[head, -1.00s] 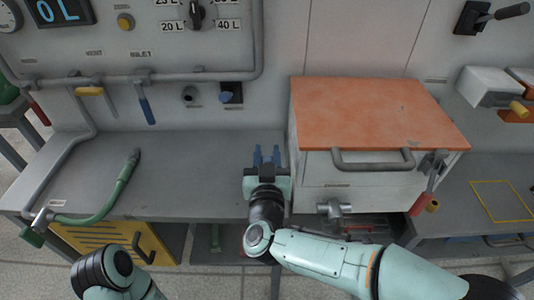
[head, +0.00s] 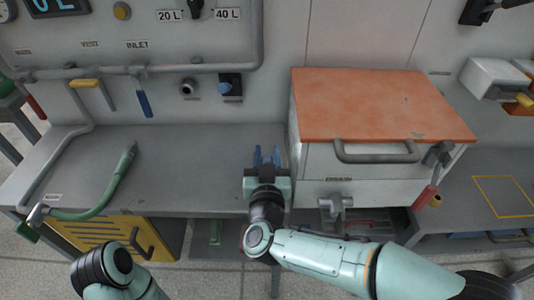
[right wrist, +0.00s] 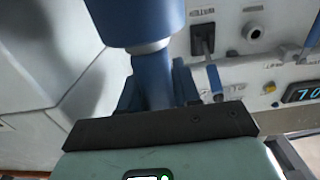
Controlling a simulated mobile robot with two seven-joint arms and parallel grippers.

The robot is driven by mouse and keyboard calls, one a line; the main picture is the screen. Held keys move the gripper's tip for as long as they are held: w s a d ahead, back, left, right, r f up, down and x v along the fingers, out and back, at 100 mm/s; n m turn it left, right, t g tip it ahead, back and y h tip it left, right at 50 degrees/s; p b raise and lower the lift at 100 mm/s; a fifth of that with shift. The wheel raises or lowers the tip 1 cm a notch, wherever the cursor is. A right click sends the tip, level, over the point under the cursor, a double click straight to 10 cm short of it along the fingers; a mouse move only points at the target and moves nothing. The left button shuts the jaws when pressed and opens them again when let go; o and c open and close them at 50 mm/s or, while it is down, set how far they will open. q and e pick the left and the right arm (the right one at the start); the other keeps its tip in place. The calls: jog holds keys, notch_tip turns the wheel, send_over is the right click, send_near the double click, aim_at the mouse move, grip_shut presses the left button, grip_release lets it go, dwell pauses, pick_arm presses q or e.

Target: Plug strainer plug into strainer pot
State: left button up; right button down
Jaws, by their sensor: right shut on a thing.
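My right gripper (head: 265,158) is in the middle of the head view, above the grey bench and just left of the white box. It is shut on a blue part, which I take as the strainer plug (right wrist: 135,22). In the right wrist view the plug has a wide blue round body, a pale ring and a narrower blue stem between the fingers. In the head view the gripper mostly hides it. I cannot tell for sure which thing is the strainer pot; a grey pipe fitting (head: 336,205) sits low on the box front. My left gripper is out of view.
The white box (head: 355,188) has an orange lid (head: 380,105) and a grey handle (head: 375,153). A green hose (head: 107,190) lies on the bench's (head: 195,160) left part. The wall panel (head: 120,40) carries pipes, levers and a black socket (head: 230,84). The bench middle is clear.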

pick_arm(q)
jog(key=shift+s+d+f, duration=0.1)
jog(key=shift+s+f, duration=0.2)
pick_arm(e)
jog(key=shift+f, duration=0.3)
jog(key=c, duration=0.7)
grip_release()
jog(key=shift+s, duration=0.5)
pick_arm(q)
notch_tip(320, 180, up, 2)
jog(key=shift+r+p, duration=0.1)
jog(key=shift+p, duration=0.65)
pick_arm(e)
jog(key=s, duration=1.2)
jog(key=shift+s, duration=0.2)
